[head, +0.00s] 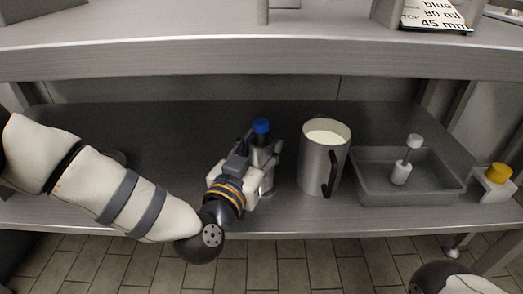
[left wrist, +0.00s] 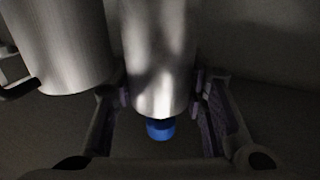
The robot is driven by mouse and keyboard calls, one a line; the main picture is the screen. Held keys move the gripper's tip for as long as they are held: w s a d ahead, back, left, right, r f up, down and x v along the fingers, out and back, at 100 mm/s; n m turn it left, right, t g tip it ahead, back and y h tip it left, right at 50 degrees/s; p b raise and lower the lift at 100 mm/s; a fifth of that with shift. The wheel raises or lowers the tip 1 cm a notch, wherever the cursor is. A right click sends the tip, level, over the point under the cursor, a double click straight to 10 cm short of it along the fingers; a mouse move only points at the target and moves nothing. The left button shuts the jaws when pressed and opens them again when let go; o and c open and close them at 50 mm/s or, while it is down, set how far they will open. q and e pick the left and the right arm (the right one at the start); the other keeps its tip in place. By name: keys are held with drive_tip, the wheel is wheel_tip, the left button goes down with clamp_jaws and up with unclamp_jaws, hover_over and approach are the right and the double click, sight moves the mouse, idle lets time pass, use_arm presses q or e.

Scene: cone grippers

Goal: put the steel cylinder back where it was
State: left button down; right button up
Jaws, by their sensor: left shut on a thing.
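The steel cylinder (left wrist: 160,60) with a blue cap (head: 261,126) is between the fingers of my left gripper (head: 264,165). The gripper is shut on it. In the left wrist view the pads touch both sides of the cylinder, and the blue cap (left wrist: 160,129) shows at its lower end in the picture. In the head view the cylinder looks upright and the gripper hides most of its body. I cannot tell whether its base touches the shelf. My right gripper is out of view.
A steel jug (head: 316,165) with pale contents and a black handle stands just right of the cylinder. Further right are a grey tray (head: 370,193) holding a white-ended piece (head: 401,172) and a yellow-topped white holder (head: 496,183). An upper shelf (head: 200,52) overhangs. A label (head: 435,15) reads "blue", "80 ml", "TOP 45 mm".

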use_arm(q)
drive_tip(key=shift+r, duration=0.2)
drive_tip(key=shift+f, duration=0.1)
drive_tip(key=c, duration=1)
unclamp_jaws()
drive_tip(key=shift+f, duration=0.1)
drive_tip(key=shift+s+r, duration=0.15)
drive_tip(key=shift+r, duration=0.05)
drive_tip(key=p+v, duration=0.3)
drive_tip(key=v, duration=0.8)
drive_tip(key=shift+s+a+f, duration=0.1)
drive_tip(key=shift+s+a, duration=0.1)
drive_tip(key=shift+s, duration=0.15)
